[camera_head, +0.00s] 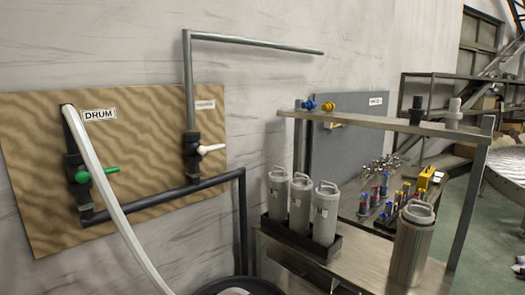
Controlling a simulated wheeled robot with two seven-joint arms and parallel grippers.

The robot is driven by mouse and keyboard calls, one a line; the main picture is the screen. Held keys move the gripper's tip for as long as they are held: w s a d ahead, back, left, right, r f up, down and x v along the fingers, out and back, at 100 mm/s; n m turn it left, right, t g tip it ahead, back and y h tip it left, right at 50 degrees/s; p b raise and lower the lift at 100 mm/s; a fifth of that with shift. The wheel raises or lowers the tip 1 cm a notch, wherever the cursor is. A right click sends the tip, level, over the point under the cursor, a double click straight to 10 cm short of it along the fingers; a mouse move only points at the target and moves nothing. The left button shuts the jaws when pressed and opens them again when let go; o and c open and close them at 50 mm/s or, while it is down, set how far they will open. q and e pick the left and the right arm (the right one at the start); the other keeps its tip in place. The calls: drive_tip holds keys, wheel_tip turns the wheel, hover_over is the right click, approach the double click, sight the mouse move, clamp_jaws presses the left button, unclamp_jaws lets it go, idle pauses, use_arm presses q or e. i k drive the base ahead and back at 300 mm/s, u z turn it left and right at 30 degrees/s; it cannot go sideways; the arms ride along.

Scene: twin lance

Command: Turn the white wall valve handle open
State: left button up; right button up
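The white wall valve handle (211,149) sits on a dark valve body (192,157) on the right part of a brown wavy-patterned wall board (145,133). The handle sticks out to the right, roughly level, tilted slightly up at its tip. A grey pipe (188,85) rises from this valve and bends right along the wall. A second valve with a green handle (104,173) is on the left of the board, below a "DRUM" label (99,115). Neither of my grippers shows in the head view, and nothing touches the white handle.
A pale hose (104,190) runs down in front of the board's left side. A dark drum rim (240,285) shows at the bottom. To the right, a metal bench (375,262) holds several grey canisters (300,199) under a shelf (385,123).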

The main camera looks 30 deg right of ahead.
sight(202, 150)
drive_tip(key=u, duration=2.8)
drive_tip(key=k, duration=1.15)
drive_tip(key=z, duration=1.9)
drive_tip(key=i, duration=0.5)
